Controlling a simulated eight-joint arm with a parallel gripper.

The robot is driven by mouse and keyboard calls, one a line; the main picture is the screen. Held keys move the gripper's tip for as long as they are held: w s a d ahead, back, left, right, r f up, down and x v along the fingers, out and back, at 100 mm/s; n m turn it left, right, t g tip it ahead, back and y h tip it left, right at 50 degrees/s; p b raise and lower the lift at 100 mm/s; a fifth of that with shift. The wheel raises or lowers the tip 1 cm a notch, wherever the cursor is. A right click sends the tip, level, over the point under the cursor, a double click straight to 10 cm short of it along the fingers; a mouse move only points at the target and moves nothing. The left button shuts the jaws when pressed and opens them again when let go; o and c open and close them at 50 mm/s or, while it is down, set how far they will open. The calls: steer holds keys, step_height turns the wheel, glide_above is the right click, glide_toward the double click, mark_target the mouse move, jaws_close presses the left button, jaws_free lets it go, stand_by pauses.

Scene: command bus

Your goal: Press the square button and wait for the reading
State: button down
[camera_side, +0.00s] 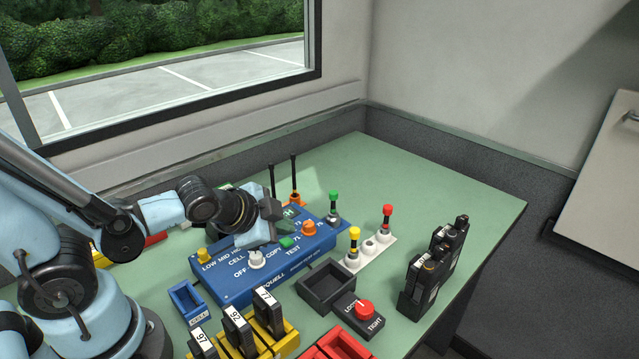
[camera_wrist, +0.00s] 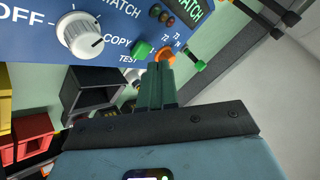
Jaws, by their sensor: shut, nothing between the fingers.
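The blue console (camera_side: 225,287) stands on the green bench in the side view. My gripper (camera_wrist: 162,68) is shut and empty. In the wrist view its fingertips lie just right of and below the square button, close to the orange knob (camera_wrist: 166,55). I cannot tell if they touch anything. A small lit screen (camera_wrist: 186,10) on the console shows green letters ending in ATCH. The white knob (camera_wrist: 80,35) is left of the button.
Yellow, white and red-topped fittings (camera_side: 387,217) stand right of the console. A black open tray (camera_side: 326,286) and a box with a red knob (camera_side: 364,307) are in front. Black units (camera_side: 432,265) stand at the right. The bench behind them is clear.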

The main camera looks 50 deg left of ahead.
mark_target(283, 243)
steer(key=shift+f, duration=0.35)
steer(key=shift+f, duration=0.35)
stand_by(0.6)
steer(key=shift+r, duration=0.75)
steer(key=shift+r, duration=0.1)
steer(key=shift+r, duration=2.45)
